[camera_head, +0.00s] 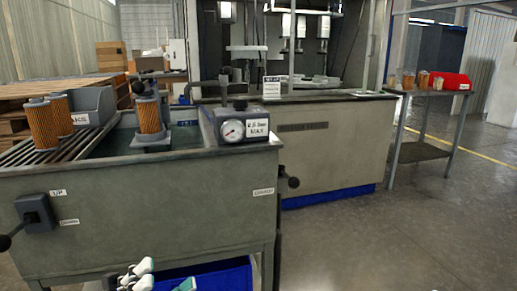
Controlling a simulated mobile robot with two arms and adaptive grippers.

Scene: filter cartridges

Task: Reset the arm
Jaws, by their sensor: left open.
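My left gripper (163,278) shows only in part at the bottom edge of the head view, with pale fingertip parts apart in front of the grey test tank (140,222). Its fingers are open with nothing visible between them. The rest of this arm is cut off by the frame edge. My right gripper is not in the view. An orange filter cartridge (150,116) stands upright in a fixture in the tank. Orange cartridges (42,125) stand on the slatted rack at the tank's left.
A gauge box (232,130) sits on the tank's right rim. A blue bin (215,275) is below. A side table (420,151) holds a red bin (451,82). Floor at right is clear.

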